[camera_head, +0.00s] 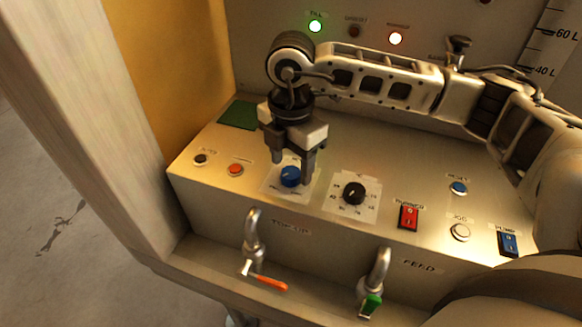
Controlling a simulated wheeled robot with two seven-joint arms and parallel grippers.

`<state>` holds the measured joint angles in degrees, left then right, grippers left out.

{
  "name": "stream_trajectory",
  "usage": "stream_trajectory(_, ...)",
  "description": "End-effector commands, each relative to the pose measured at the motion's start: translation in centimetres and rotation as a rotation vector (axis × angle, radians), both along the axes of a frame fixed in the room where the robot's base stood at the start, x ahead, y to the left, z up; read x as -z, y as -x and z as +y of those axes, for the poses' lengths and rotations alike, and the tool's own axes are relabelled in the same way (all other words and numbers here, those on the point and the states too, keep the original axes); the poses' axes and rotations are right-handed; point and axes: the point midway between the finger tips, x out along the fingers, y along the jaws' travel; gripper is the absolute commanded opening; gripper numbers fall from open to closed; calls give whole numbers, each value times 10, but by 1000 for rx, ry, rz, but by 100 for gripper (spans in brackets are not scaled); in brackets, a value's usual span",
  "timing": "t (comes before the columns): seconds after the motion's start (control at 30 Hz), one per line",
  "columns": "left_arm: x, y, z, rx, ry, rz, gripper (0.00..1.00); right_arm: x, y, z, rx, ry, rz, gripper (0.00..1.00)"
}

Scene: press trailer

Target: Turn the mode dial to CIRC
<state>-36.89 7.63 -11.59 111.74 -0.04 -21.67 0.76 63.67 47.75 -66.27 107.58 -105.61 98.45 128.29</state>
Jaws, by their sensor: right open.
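A blue dial (290,178) sits on a pale label plate on the sloped metal control panel (330,220). Its marks are too small to read, so I cannot tell its setting or whether CIRC is on it. A black dial (354,193) on a marked plate is just to its right. My right gripper (293,168) points down over the blue dial, open, with one finger at its left back and one at its right. I cannot tell whether the fingers touch the dial. My left gripper is not in view.
A red rocker switch (408,217), blue rocker switch (508,243) and several push buttons stand on the panel. Two taps, one with an orange handle (270,284) and one with a green handle (371,304), stick out in front. A wooden post (90,130) stands at left.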

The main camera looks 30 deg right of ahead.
Motion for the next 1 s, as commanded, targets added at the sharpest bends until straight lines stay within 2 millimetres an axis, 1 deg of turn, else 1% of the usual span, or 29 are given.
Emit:
stream_trajectory(0.03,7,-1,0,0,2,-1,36,10,0,0,0,1,0,58)
stream_trajectory(0.1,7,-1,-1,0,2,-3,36,14,0,0,0,1,0,58)
stream_trajectory(0.27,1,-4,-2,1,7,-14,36,16,0,0,1,1,0,58)
stream_trajectory(0.47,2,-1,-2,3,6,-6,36,16,0,0,1,1,0,58)
stream_trajectory(0.5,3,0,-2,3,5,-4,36,16,0,0,0,1,0,46)
stream_trajectory(0.57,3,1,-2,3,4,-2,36,16,0,0,0,0,0,30)
stream_trajectory(0.6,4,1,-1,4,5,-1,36,16,0,0,0,0,0,19)
stream_trajectory(0.63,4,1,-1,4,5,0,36,16,0,0,0,0,0,13)
stream_trajectory(0.87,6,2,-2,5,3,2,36,16,0,0,-8,0,1,13)
stream_trajectory(1.0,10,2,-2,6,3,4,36,17,0,0,-42,0,0,13)
